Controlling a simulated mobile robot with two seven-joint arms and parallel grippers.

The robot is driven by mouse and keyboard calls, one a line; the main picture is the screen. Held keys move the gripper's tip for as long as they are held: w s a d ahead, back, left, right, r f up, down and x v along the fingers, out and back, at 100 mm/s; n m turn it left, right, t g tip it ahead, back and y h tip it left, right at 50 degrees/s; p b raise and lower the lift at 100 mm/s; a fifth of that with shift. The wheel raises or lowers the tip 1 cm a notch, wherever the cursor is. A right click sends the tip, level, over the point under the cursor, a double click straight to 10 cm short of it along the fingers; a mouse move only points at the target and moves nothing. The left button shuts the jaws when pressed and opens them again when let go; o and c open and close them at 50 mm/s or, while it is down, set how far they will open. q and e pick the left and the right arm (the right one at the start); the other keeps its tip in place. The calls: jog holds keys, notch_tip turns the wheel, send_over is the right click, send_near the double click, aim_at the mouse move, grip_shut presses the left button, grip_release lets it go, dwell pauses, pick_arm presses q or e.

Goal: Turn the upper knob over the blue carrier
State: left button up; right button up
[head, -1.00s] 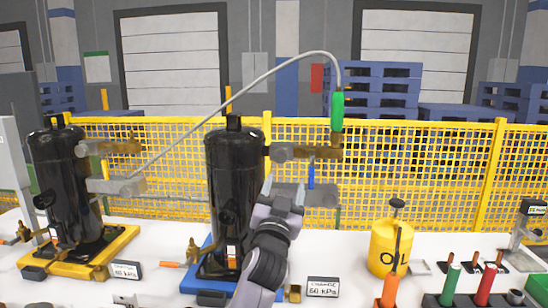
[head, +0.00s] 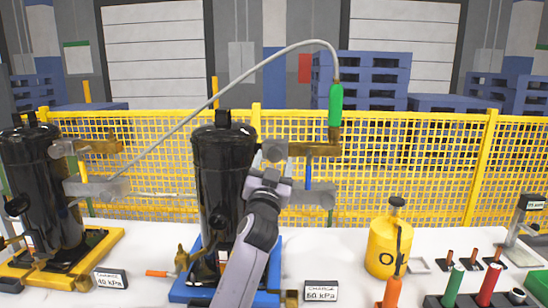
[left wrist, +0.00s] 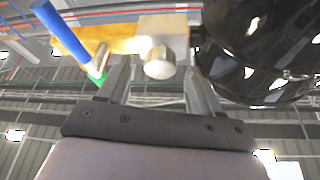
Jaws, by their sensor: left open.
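The black compressor (head: 220,175) stands on the blue carrier (head: 267,293). Its upper knob (head: 275,150) is a grey round piece at the left end of the upper brass fitting (head: 315,150). My left gripper (head: 270,172) is open and points up just below this knob, covering part of the lower fitting (head: 318,193). In the left wrist view the pale round knob (left wrist: 159,62) shows between the tips of the open left gripper (left wrist: 160,80), with no clear grip on it. My right gripper is not in view.
A blue lever (head: 308,172) hangs beside the fitting. A grey hose with a green sleeve (head: 336,105) rises above it. Another compressor (head: 45,190) stands on a yellow carrier at left. An oil can (head: 388,245) and several handled tools stand at right.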

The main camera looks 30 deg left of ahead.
pick_arm(q)
jog(key=shift+x, duration=1.1)
